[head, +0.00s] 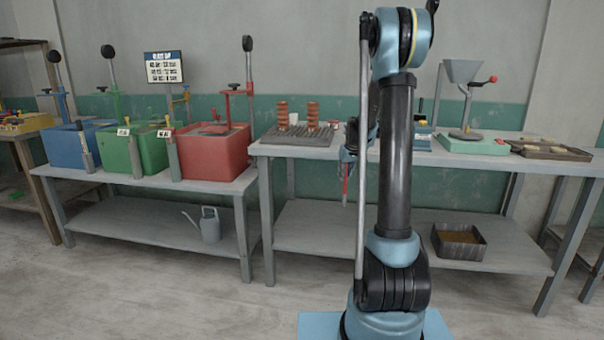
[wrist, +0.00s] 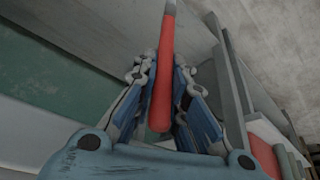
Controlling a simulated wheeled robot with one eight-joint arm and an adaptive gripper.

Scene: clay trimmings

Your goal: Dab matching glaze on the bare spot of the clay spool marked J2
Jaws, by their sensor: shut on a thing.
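Two reddish-brown ribbed clay spools, a left one (head: 282,116) and a right one (head: 313,114), stand upright on a dark rack (head: 298,138) at the left end of the right-hand table. No J2 mark or bare spot can be made out on either. My gripper (wrist: 165,100) is shut on a red-handled tool, and the red handle (wrist: 163,85) runs between its fingers in the wrist view. In the head view the tool hangs down just in front of the table, right of the spools, partly behind my arm. Its tip is too small to identify.
Blue (head: 68,147), green (head: 138,150) and red (head: 212,150) bins with levers stand on the left table. A sign (head: 164,67) above them is unreadable. A funnel stand (head: 466,100) and a tray (head: 550,150) are at right. A watering can (head: 208,224) sits on the lower shelf.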

